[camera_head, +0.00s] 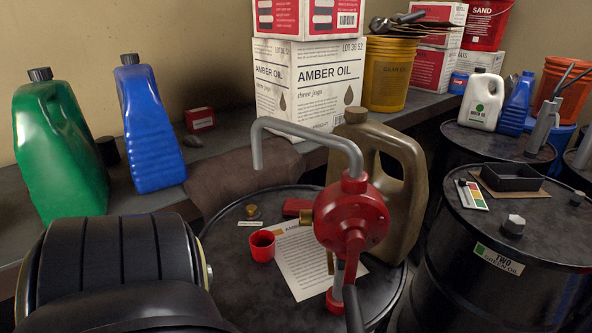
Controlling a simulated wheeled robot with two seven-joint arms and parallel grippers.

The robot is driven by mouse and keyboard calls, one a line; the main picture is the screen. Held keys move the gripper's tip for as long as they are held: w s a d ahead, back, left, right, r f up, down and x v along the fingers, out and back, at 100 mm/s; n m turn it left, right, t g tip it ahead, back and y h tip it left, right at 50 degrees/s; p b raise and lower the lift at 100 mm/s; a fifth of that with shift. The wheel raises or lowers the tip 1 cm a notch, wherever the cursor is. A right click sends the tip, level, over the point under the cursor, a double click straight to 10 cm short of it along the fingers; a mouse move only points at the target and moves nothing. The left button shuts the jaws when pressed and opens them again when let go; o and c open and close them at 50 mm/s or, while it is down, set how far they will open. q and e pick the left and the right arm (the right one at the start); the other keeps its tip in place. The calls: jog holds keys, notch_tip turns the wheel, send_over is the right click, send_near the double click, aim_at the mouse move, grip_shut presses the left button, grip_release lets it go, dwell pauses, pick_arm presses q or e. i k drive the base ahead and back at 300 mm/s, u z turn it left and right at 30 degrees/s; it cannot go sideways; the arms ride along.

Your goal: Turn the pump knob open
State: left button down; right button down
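A red hand pump (362,213) with a round body stands on a black oil drum (225,285) at the centre. A grey curved spout (300,128) rises from its top and bends down to the left. A dark crank handle (353,308) hangs down in front of the pump and runs off the bottom edge. Neither of my grippers shows. A large dark ribbed form fills the lower left, probably part of my arm.
A brown jug (402,185) stands close behind the pump. A red cup (262,246) and a paper sheet (300,262) lie left of it on the drum. A second drum (500,225) stands right. Green (60,150) and blue (150,130) jugs stand on the left shelf.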

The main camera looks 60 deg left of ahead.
aim_at(306, 218)
jog(key=k, duration=0.8)
jog(key=u, duration=1.3)
jog(key=i, duration=0.5)
jog(key=u, duration=0.05)
